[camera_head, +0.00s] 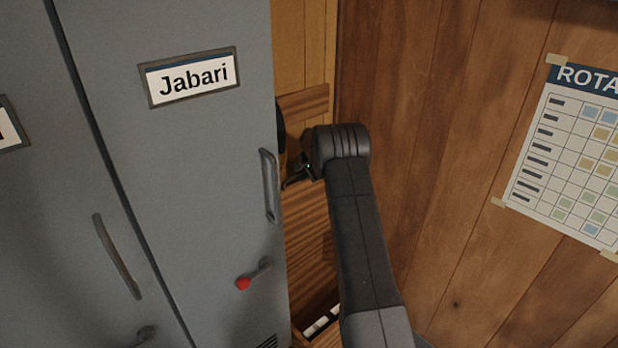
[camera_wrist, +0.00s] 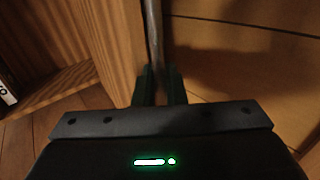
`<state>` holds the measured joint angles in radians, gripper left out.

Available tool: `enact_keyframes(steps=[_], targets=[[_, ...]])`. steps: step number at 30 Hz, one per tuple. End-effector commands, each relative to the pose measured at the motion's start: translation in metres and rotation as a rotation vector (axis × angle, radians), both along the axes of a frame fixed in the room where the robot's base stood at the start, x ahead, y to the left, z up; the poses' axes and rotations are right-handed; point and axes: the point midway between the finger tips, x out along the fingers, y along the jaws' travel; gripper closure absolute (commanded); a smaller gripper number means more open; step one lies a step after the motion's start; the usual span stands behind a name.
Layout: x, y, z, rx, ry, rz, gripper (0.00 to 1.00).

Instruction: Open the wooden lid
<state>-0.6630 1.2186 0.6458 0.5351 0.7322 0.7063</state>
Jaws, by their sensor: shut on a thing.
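The wooden lid (camera_head: 306,225) shows in the head view as a brown panel in the gap between the grey locker and my arm. It looks raised and tilted, with an open wooden box (camera_head: 328,340) below it. My gripper (camera_head: 297,178) is at the lid, partly hidden by my wrist and the locker edge. In the wrist view my gripper (camera_wrist: 159,75) is shut on a slim grey metal bar (camera_wrist: 153,30), which looks like the lid's handle. A wooden edge (camera_wrist: 118,45) runs just left of the bar. The hinge side is hidden.
A grey locker (camera_head: 200,150) labelled Jabari, with a handle (camera_head: 269,185) and a red-tipped lever (camera_head: 245,283), stands close on the left. A plank wall (camera_head: 450,170) with a rota sheet (camera_head: 570,150) is on the right. Small pale things lie in the box.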

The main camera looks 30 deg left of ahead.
Motion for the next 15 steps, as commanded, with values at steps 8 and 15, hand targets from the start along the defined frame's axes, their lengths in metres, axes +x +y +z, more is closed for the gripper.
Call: enact_keyframes(steps=[8,15], targets=[[-0.0001,0.0021,-0.0010,-0.001,0.000,0.001,1.00],[-0.0002,0.0017,-0.0012,-0.001,0.001,0.001,0.74]])
